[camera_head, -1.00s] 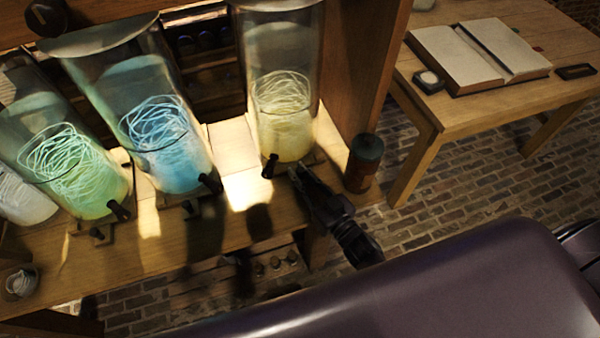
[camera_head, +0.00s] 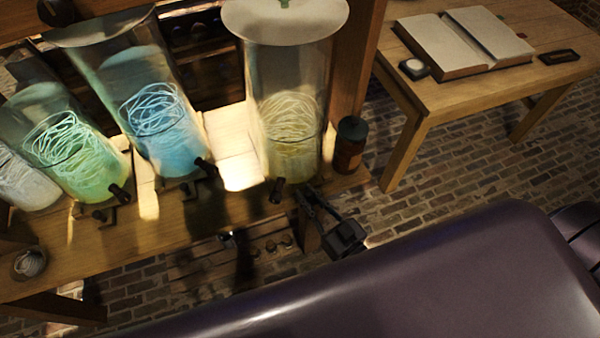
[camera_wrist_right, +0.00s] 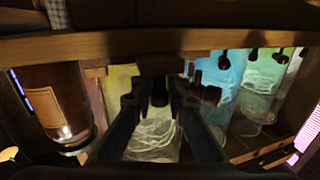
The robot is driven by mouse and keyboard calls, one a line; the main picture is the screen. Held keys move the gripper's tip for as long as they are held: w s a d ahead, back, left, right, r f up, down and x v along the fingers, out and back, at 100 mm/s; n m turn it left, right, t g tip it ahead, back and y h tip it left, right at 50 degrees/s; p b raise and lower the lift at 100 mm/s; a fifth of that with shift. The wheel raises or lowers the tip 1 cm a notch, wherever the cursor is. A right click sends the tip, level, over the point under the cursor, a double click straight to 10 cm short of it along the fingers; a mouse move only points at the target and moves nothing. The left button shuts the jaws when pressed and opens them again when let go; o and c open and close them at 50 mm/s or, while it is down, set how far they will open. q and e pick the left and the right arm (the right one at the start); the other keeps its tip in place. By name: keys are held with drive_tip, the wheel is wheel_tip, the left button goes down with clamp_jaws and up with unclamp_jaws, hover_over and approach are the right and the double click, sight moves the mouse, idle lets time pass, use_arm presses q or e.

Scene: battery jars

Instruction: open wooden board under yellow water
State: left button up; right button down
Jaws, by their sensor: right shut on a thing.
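The tall glass jar of yellow water (camera_head: 287,110) stands at the right end of the wooden shelf, with its black tap (camera_head: 277,190) facing me. It also shows in the right wrist view (camera_wrist_right: 123,80). The wooden board under it is mostly hidden by the jar and gripper; its edge (camera_wrist_right: 160,65) shows dimly in the wrist view. My right gripper (camera_head: 303,190) is at the board's front, just right of the tap. In the wrist view its fingers (camera_wrist_right: 155,92) are shut on a dark knob (camera_wrist_right: 160,92), apparently the board's handle. My left gripper is out of view.
Blue (camera_head: 165,130) and green (camera_head: 75,155) jars stand left of the yellow one. A dark red bottle (camera_head: 350,145) is close on its right. A table (camera_head: 440,100) with an open book (camera_head: 465,42) stands at right. Brick floor (camera_head: 450,170) lies between.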

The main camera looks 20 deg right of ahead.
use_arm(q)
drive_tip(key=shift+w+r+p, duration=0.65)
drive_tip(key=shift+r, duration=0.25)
use_arm(e)
drive_tip(key=s, duration=1.2)
drive_tip(key=shift+d, duration=0.2)
drive_tip(key=c, duration=1.8)
unclamp_jaws()
drive_tip(key=shift+c, duration=0.2)
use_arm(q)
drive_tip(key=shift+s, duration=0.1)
use_arm(e)
drive_tip(key=v, duration=1.2)
